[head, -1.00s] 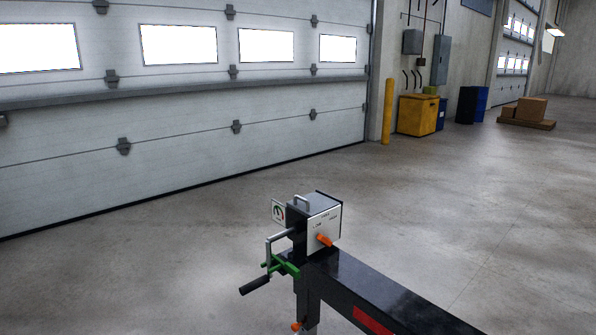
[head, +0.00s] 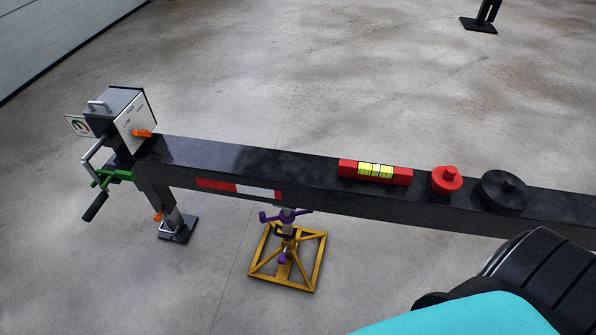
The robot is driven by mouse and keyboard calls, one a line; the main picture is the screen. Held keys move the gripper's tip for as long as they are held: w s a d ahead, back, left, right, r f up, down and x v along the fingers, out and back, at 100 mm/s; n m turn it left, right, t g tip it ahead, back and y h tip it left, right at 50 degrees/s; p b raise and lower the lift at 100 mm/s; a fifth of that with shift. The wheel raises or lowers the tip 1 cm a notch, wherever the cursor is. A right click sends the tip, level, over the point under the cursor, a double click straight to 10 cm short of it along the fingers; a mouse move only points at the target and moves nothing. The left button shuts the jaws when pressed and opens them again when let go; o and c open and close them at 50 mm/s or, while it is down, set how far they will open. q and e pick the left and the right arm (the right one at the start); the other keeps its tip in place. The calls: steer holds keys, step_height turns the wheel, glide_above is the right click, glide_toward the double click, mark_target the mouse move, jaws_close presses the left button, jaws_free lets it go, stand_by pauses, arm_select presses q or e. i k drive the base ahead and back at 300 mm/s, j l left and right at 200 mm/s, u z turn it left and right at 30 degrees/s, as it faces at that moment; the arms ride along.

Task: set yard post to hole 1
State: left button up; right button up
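A stand with a yellow square frame base (head: 288,258) is on the floor under the black trailer beam (head: 300,180); I take it to be the yard post. The holes are too small to make out, so I cannot tell which one is in use. The beam partly hides its top. Neither of my grippers is in view.
A jack leg with a grey foot (head: 178,229) stands under the beam's left end, below a gear box (head: 122,117) with a crank. A red level (head: 375,171), a red knobbed disc (head: 447,180) and a black one (head: 504,191) sit on the beam. Floor in front is clear.

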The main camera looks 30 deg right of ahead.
mark_target(289, 233)
steer(key=z, duration=0.8)
